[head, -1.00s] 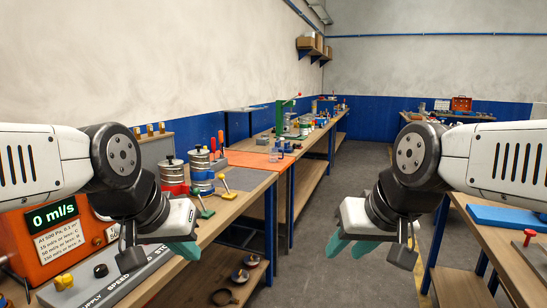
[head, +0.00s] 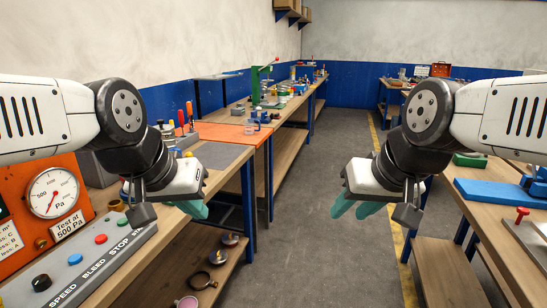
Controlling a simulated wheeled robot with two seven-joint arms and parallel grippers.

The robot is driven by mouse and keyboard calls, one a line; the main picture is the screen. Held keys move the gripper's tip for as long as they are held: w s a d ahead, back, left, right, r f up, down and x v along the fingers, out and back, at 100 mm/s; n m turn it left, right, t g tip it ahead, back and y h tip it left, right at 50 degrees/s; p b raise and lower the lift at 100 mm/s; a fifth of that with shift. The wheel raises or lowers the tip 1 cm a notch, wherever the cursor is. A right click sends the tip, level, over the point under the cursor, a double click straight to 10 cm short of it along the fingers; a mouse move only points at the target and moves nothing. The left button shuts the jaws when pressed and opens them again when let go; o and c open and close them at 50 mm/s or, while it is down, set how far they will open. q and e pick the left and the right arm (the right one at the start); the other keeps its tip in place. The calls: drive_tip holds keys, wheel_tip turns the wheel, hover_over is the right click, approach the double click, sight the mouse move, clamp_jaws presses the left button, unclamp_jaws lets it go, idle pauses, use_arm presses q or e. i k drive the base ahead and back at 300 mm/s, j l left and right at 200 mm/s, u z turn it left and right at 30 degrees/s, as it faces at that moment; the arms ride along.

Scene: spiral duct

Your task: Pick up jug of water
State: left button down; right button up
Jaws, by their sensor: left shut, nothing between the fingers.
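Small clear, bluish vessels (head: 262,117) stand at the orange bench top on the left side in the head view. They are too small to tell whether one is the jug of water. My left gripper (head: 193,210) is shut and empty, in front of the left bench and well short of the vessels. My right gripper (head: 352,208) hangs over the aisle, with its teal fingers pointing down and nothing seen in them. Its finger gap is not clear.
An orange gauge panel (head: 78,190) and a grey button box (head: 85,262) are close at left. A right-hand bench (head: 484,218) carries a blue object (head: 490,192) and a red-knobbed plate (head: 528,232). The grey aisle floor (head: 318,250) between the benches is clear.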

sight(248, 122)
drive_tip(key=i+l+z, duration=0.1)
drive_tip(key=i, duration=0.9)
drive_tip(key=i+l+z, duration=0.1)
drive_tip(key=i, duration=0.85)
drive_tip(key=i+l+u, duration=0.15)
drive_tip(key=i+u, duration=0.35)
drive_tip(key=i+l+u, duration=0.3)
drive_tip(key=i+u, duration=0.15)
drive_tip(key=i+l+u, duration=0.8)
drive_tip(key=l+u, duration=0.15)
drive_tip(key=l, duration=0.15)
